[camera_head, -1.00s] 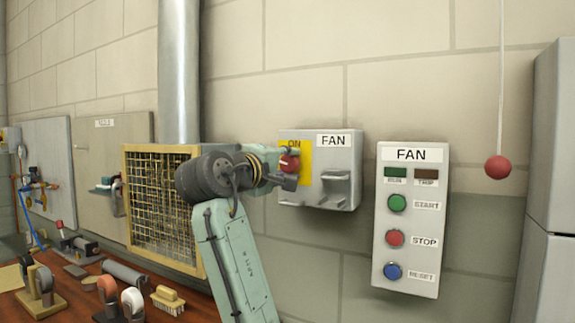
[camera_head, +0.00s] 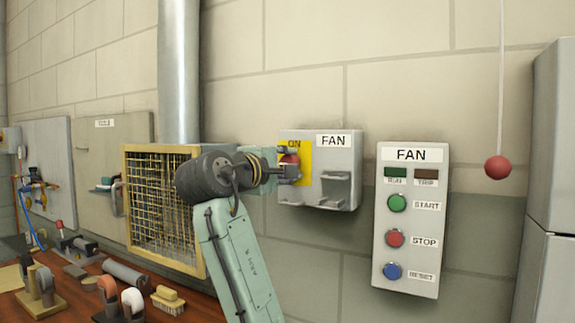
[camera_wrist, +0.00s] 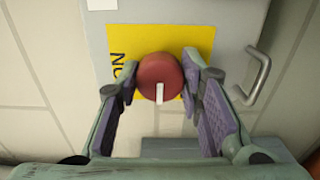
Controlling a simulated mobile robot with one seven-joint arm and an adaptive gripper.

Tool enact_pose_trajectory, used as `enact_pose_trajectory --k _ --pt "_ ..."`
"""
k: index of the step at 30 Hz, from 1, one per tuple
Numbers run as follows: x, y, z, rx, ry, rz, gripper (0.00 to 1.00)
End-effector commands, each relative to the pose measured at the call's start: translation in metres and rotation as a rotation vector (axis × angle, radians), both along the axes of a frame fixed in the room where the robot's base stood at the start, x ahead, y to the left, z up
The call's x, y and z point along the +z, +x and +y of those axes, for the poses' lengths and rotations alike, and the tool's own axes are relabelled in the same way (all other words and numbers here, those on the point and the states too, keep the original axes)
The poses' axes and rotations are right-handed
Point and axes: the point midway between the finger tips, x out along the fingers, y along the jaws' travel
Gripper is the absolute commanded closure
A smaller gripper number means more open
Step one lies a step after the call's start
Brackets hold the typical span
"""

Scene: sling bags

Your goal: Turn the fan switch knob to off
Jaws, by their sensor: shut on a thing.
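The fan switch box (camera_head: 345,160) is a grey box on the wall with a FAN label and a yellow plate marked ON. Its round red knob (camera_wrist: 160,80) sits on the yellow plate (camera_wrist: 202,38) in the wrist view, with a white pointer mark at its lower edge. In the head view the knob (camera_head: 289,160) is partly hidden by my gripper (camera_head: 290,165). In the wrist view my gripper (camera_wrist: 160,85) has one finger on each side of the knob, shut on it. The ON text reads sideways there, left of the knob.
A FAN panel (camera_head: 408,270) with green, red and blue buttons hangs to the right. A red ball (camera_head: 497,167) hangs on a cord. A yellow mesh guard (camera_head: 160,210) stands behind my arm. A bench (camera_head: 190,308) with tools is at lower left. A metal handle (camera_wrist: 254,75) is beside the plate.

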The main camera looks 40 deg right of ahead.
Motion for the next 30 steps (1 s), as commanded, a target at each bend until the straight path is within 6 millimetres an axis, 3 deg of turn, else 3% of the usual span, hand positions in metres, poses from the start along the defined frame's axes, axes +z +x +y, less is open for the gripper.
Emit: enact_pose_trajectory --k 2,3,11,22,30 --pt "0.0 0.0 0.0 0.0 -0.001 0.001 0.94" --pt "0.0 0.0 0.0 0.0 -0.001 0.001 0.64" --pt "0.0 0.0 0.0 0.0 0.0 0.0 0.46" --pt "0.0 -0.002 0.004 0.0 -0.001 -0.001 0.46" --pt "0.001 -0.019 0.048 0.003 -0.003 -0.003 0.46"
